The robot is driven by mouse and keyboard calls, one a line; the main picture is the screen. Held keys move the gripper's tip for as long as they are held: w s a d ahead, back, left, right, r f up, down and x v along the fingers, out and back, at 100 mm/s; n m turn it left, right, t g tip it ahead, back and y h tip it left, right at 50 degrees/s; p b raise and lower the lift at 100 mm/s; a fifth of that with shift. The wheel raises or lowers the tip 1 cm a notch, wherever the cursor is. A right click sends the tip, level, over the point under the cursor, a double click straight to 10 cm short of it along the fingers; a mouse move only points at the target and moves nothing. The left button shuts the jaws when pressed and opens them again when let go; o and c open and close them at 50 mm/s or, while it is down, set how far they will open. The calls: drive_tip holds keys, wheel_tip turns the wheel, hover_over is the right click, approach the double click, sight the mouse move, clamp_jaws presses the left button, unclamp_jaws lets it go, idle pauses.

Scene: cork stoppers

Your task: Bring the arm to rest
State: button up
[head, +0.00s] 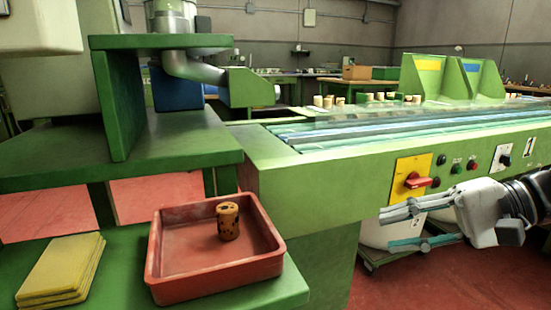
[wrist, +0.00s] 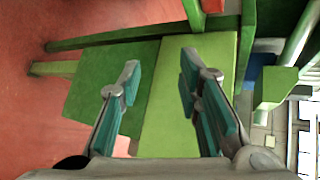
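My gripper (head: 404,228) is at the right of the head view, in front of the green machine's side panel and apart from the tray. Its two fingers are spread with nothing between them. The wrist view also shows my gripper (wrist: 155,90) open and empty, with green bench surfaces and red floor beyond it. A cork stopper (head: 228,221) with dark spots stands upright in the red tray (head: 165,262) on the low green shelf.
Yellow cloths or pads (head: 62,268) lie stacked left of the tray. The green machine (head: 330,185) has a red switch on a yellow plate (head: 412,180) close to my gripper. Several corks (head: 328,102) stand at its far side. Red floor (head: 440,280) is open at lower right.

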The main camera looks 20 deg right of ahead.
drive_tip(key=s+a+f+n+g+h, duration=0.2)
drive_tip(key=s+a+n+g+h, duration=0.15)
drive_tip(key=s+a+g, duration=0.6)
drive_tip(key=s+a+f+n+t+h, duration=0.1)
drive_tip(key=s+f+n+t+h, duration=0.2)
drive_tip(key=s+f+n+h, duration=0.25)
wheel_tip(320, 180, up, 42)
drive_tip(key=t+h+p, duration=0.2)
drive_tip(key=t+p, duration=0.1)
drive_tip(key=p, duration=3.5)
drive_tip(key=shift+s+d+f+t+p, duration=0.15)
drive_tip(key=shift+s+d+t+p, duration=0.05)
drive_tip(key=shift+s+t+p, duration=0.2)
